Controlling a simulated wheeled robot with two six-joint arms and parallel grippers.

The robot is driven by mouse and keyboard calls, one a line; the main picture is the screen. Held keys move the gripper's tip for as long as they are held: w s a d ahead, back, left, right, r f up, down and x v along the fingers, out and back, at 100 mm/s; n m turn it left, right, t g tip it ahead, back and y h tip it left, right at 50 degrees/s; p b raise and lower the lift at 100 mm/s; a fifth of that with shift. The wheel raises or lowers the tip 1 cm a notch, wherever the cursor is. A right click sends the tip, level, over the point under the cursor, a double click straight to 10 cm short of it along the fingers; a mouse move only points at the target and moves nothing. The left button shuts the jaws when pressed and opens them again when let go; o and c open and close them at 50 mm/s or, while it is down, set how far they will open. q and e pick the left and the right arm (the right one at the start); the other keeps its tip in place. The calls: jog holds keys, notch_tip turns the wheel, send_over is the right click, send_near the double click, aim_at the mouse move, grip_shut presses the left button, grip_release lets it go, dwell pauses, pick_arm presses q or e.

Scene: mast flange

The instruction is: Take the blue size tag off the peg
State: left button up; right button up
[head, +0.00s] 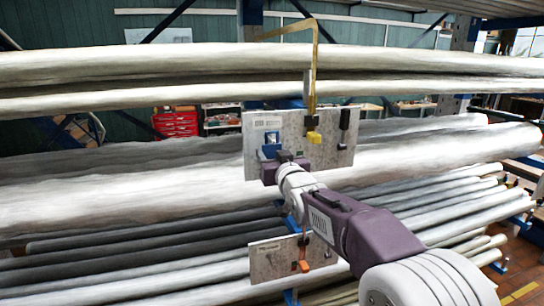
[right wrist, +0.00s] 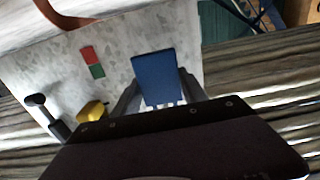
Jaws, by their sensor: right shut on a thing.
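The blue size tag (head: 270,139) is at the left part of a grey metal plate (head: 262,168) hung in front of the pipes. My right gripper (head: 272,154) reaches up to it from below right. In the right wrist view the blue tag (right wrist: 158,78) stands between my two fingers (right wrist: 160,92), which are shut on it. It is close to the plate face; the peg behind it is hidden, so I cannot tell whether the tag is still on it. My left gripper is not in view.
The plate also carries a yellow piece (head: 313,136) and a black piece (head: 344,119). A brass-coloured bracket (head: 315,60) comes down from above. A second plate (head: 272,262) with an orange piece (head: 304,266) is below. Long wrapped pipes (head: 110,195) fill the racks around.

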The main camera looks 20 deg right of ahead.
jog(key=shift+s+f+b, duration=0.15)
jog(key=shift+s+b, duration=0.3)
jog(key=shift+s, duration=0.1)
jog(key=shift+s+b, duration=0.85)
jog(key=shift+s, duration=0.75)
jog(key=s+b, duration=0.1)
jog(key=s, duration=0.3)
jog(key=shift+s+d, duration=0.15)
jog(key=shift+s, duration=0.15)
jog(key=shift+w, duration=0.15)
jog(key=w+p, duration=0.1)
jog(key=w, duration=0.3)
jog(key=w+p, duration=0.1)
jog(key=w, duration=0.1)
jog(key=shift+w+r+p, duration=0.25)
jog(key=shift+w+p, duration=0.05)
jog(key=shift+p, duration=0.05)
jog(key=shift+w+f, duration=0.1)
jog(key=shift+w, duration=0.4)
jog(key=shift+s, duration=0.1)
